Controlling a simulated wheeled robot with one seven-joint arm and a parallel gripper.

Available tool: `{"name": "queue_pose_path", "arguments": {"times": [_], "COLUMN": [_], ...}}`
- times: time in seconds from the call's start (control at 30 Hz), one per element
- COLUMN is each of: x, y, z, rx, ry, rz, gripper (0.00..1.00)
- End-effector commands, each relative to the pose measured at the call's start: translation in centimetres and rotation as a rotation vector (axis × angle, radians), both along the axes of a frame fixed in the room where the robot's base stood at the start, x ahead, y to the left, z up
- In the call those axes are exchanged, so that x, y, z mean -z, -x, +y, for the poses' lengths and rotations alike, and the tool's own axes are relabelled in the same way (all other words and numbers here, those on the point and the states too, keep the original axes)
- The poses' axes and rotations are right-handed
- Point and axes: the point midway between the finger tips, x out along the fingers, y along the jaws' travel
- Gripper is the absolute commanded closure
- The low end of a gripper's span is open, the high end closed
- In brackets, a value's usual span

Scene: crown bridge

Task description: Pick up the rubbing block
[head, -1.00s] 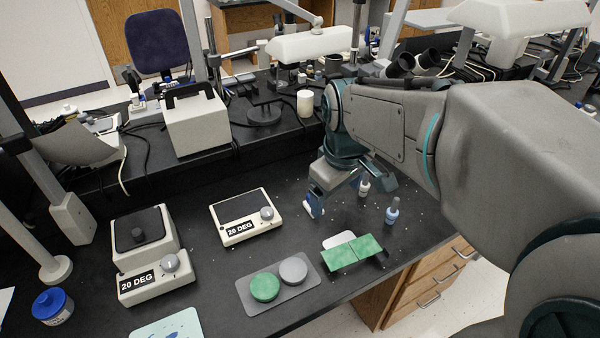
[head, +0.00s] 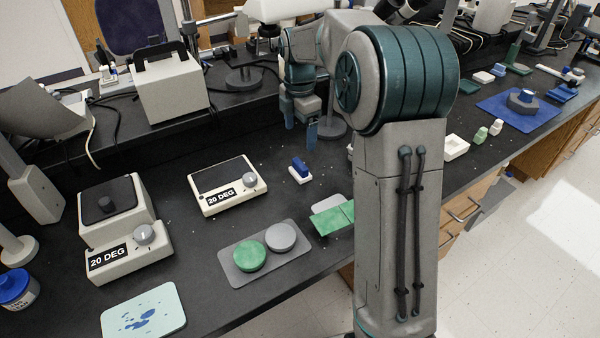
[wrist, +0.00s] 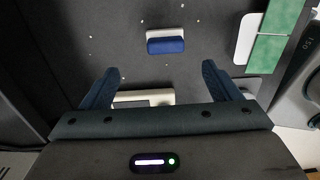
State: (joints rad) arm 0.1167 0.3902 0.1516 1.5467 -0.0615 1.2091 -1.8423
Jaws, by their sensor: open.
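The rubbing block, a small block with a blue top and a white lower part, lies on the black bench (head: 300,172), right of the smaller 20 DEG box. In the wrist view the block (wrist: 165,43) is ahead of the fingertips and roughly centred between them, with a gap. My gripper (head: 300,128) is open and empty above the bench, behind the block in the head view. Both fingers show in the wrist view (wrist: 157,78), spread apart. My arm hides part of the bench to the right.
The smaller 20 DEG box (head: 228,185) stands left of the block, a larger one (head: 128,235) further left. A grey tray (head: 290,262) with green and grey discs and a green plate (head: 328,222) lie in front. A cream object (wrist: 143,98) shows between the fingers.

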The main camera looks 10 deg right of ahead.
Motion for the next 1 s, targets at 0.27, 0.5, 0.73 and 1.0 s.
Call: {"name": "queue_pose_path", "arguments": {"times": [0.27, 0.5, 0.73, 1.0], "x": [5.3, 7.1, 10.5, 11.5], "y": [0.2, 0.3, 1.0, 1.0], "z": [0.0, 0.0, 0.2, 0.1], "rx": [0.002, 0.003, 0.003, 0.004], "ry": [0.000, 0.000, 0.000, 0.000], "rz": [0.003, 0.002, 0.004, 0.000], "gripper": [0.16, 0.16, 0.16, 0.16]}}
